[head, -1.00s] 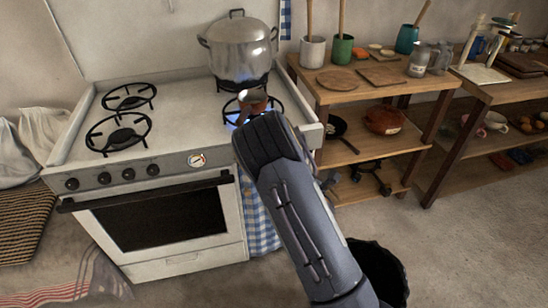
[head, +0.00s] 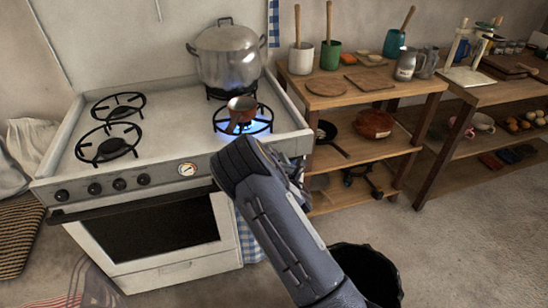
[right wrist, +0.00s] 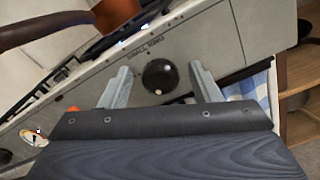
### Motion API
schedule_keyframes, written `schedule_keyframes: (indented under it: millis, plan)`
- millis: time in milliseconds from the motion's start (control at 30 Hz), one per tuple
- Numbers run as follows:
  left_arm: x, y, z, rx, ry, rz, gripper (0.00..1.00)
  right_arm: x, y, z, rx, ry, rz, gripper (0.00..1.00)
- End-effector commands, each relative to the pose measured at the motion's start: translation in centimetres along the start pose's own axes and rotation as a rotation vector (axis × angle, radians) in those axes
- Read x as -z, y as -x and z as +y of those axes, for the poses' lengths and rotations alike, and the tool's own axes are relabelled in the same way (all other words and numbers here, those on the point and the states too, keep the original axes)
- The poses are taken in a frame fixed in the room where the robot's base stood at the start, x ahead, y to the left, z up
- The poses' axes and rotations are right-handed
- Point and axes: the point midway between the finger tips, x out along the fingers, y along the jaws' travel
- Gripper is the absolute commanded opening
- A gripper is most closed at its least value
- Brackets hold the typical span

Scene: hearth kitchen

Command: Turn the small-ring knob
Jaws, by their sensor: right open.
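The small-ring knob (right wrist: 160,76), round and black with a pale dot near its lower edge, sits on the stove's front panel in the right wrist view. Upside-down lettering beside it seems to read "small ring". My right gripper (right wrist: 161,74) is open, with one finger on each side of the knob in the picture; I cannot tell whether either touches it. In the head view my right forearm covers this knob. My left gripper is not in view.
A small copper pan (head: 242,104) stands over a lit blue flame at the front right burner. A large steel pot (head: 229,55) stands behind it. Several other knobs and a dial (head: 187,169) line the panel. A wooden shelf (head: 322,99) stands right of the stove.

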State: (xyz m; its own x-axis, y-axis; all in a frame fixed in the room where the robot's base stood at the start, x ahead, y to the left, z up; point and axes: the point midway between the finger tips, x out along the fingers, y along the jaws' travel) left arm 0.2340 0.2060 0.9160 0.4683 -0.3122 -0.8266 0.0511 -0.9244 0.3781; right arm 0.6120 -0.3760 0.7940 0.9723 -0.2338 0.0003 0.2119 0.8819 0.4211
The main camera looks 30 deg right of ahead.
Motion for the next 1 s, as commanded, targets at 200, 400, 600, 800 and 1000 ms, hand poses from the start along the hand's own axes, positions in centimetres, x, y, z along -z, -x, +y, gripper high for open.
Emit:
schedule_keyframes:
  millis: [200, 400, 600, 800, 1000]
  plan:
    - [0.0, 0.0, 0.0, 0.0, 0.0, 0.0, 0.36, 0.0, 0.0, 0.0, 0.0, -0.001, 0.0, 0.45]
    - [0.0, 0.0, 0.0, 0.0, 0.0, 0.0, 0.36, 0.0, 0.0, 0.0, 0.0, -0.001, 0.0, 0.19]
    - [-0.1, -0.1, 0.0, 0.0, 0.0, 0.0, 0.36, 0.1, 0.1, 0.0, 0.0, -0.006, 0.0, 0.12]
    - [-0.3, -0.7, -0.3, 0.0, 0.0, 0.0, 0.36, 0.2, 0.1, -0.1, 0.001, -0.057, -0.001, 0.12]
    - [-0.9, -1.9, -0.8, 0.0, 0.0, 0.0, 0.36, 0.3, 0.1, -0.3, 0.001, -0.18, -0.002, 0.12]
